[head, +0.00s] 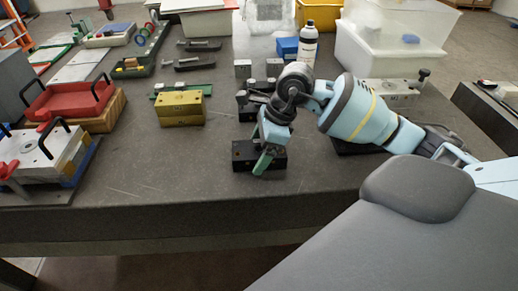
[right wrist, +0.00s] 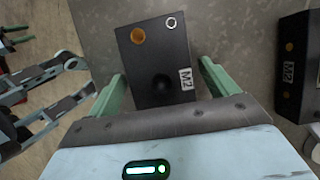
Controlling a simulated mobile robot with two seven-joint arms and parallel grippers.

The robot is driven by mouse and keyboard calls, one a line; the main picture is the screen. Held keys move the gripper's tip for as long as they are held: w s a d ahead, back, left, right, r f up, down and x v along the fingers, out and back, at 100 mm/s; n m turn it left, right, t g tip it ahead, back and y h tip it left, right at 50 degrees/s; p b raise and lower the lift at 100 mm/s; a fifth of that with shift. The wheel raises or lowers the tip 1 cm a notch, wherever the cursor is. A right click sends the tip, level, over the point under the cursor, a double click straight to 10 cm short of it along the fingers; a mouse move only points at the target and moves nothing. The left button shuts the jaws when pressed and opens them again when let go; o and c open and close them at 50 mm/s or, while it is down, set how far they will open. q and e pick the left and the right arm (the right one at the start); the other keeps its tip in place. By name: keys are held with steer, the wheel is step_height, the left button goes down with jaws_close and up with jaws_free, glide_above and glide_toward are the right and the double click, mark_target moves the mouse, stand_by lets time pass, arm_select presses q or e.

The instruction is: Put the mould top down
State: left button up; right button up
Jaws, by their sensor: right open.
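A black mould block (head: 272,156) sits on the dark table near its front edge. In the right wrist view, the block (right wrist: 160,60) shows an M2 label, an orange round spot, a ringed hole and a dark round hollow. My right gripper (head: 263,160) is over this block. Its green fingers (right wrist: 162,75) are open, one on each side of the block, with a small gap visible on the right. Whether the block is a mould top or a base I cannot tell. My left gripper does not show in the head view.
A second black block marked M2 (right wrist: 298,70) lies to the right in the wrist view. A brass block (head: 181,108), a red tray (head: 68,100) and a spray bottle (head: 308,45) stand on the table.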

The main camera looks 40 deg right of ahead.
steer(key=v, duration=1)
steer(key=shift+d+r, duration=0.1)
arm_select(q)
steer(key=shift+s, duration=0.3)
arm_select(e)
steer(key=shift+v, duration=0.8)
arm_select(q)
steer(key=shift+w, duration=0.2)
arm_select(e)
steer(key=shift+s, duration=0.1)
